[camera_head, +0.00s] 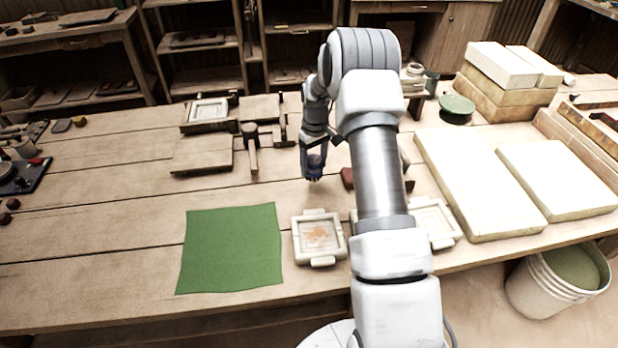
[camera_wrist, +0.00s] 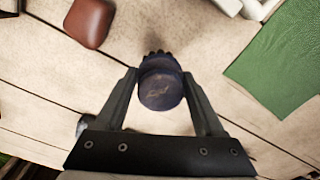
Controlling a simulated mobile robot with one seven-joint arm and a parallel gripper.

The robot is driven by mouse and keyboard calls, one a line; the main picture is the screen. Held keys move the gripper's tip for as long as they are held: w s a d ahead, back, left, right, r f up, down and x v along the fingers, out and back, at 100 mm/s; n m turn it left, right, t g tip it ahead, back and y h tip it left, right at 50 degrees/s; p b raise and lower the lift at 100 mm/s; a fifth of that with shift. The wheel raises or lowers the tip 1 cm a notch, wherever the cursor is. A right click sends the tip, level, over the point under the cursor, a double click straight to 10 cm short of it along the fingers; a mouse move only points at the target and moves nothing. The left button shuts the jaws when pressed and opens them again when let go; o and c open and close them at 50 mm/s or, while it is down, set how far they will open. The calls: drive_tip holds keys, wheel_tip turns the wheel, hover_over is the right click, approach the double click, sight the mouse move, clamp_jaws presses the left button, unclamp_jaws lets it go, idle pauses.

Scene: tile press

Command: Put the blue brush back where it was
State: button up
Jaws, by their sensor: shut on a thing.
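The blue brush (camera_wrist: 161,88) is a short, dark blue, round-topped piece with a bristled edge on its far side. My gripper (camera_wrist: 160,85) is shut on it, one finger on each side. In the head view the brush (camera_head: 314,166) shows under my gripper (camera_head: 313,150), upright, over the wooden table (camera_head: 130,230). I cannot tell whether its lower end touches the table.
A green cloth (camera_head: 232,248) lies front left, beside a pale framed tile mould (camera_head: 319,238). A red-brown block (camera_wrist: 90,22) lies close to the brush. Wooden press parts (camera_head: 202,155) stand behind, and large pale slabs (camera_head: 475,185) lie right. Table left of the cloth is clear.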

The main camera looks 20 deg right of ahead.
sight(309, 177)
drive_tip(key=shift+w+a+f, duration=0.1)
drive_tip(key=shift+a+f, duration=0.35)
drive_tip(key=shift+a, duration=0.25)
drive_tip(key=shift+f, duration=2)
drive_tip(key=shift+f+b, duration=0.15)
drive_tip(key=shift+b, duration=0.2)
drive_tip(key=o, duration=1.2)
